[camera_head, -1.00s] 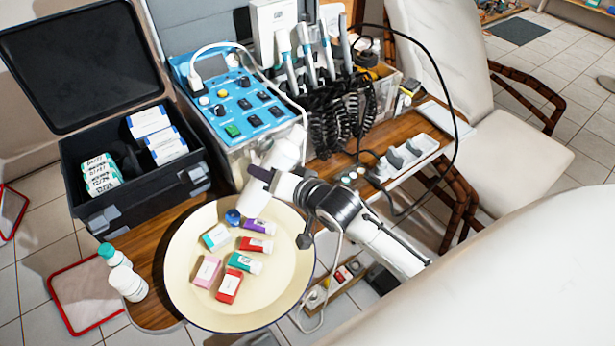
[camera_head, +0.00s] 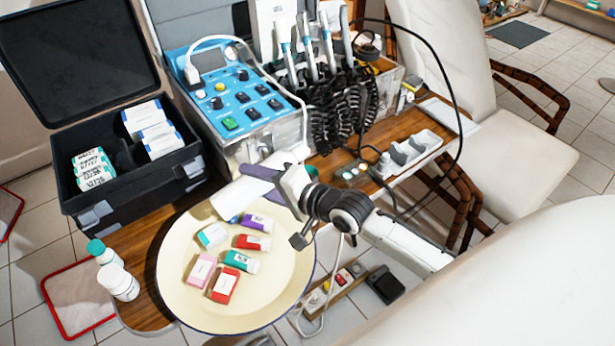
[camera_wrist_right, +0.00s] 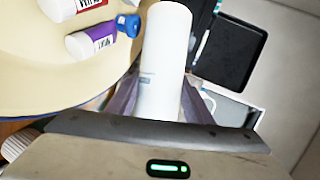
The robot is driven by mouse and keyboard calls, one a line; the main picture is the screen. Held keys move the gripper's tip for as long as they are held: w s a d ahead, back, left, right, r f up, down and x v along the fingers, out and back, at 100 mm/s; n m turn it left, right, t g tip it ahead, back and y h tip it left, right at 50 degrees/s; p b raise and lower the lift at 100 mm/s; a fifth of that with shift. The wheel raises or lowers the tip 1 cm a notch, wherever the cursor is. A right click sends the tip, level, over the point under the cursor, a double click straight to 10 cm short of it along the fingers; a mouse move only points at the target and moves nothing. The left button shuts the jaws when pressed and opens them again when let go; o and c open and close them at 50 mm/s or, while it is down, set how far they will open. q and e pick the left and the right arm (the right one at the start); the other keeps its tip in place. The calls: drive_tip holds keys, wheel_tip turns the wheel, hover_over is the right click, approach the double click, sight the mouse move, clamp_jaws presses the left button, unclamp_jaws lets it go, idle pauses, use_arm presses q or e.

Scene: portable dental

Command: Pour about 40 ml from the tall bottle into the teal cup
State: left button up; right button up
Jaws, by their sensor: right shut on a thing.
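My right gripper (camera_head: 256,180) is shut on a plain white tall bottle (camera_head: 232,199). The bottle lies well over on its side, its lower left end above the upper rim of the round cream tray (camera_head: 180,285). In the right wrist view the bottle (camera_wrist_right: 163,60) sits between the two fingers (camera_wrist_right: 158,100). A small blue object (camera_wrist_right: 129,25) lies beside a purple-banded vial (camera_wrist_right: 92,41); I cannot tell whether it is the teal cup. In the head view the bottle partly covers it. No liquid is visible. My left gripper is not in view.
Several small coloured vials and boxes (camera_head: 224,285) lie on the tray. Two white bottles (camera_head: 119,282), one teal-capped (camera_head: 97,250), stand left of it. An open black case (camera_head: 130,205) and a blue-topped dental unit (camera_head: 235,100) with coiled hoses stand behind. A cable hangs near my arm.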

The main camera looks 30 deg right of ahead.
drive_tip(key=shift+f+m+b, duration=0.3)
drive_tip(key=shift+f+b, duration=0.05)
drive_tip(key=shift+b, duration=0.05)
drive_tip(key=shift+f+m+t+y+b, duration=0.3)
drive_tip(key=shift+m+y+b, duration=0.1)
drive_tip(key=shift+b, duration=0.1)
drive_tip(key=shift+f+b, duration=0.15)
drive_tip(key=shift+b, duration=0.35)
drive_tip(key=shift+r+m+y, duration=0.2)
drive_tip(key=shift+m+y, duration=0.1)
idle(0.4)
drive_tip(key=shift+a, duration=0.6)
drive_tip(key=shift+r, duration=0.15)
idle(1.2)
idle(0.5)
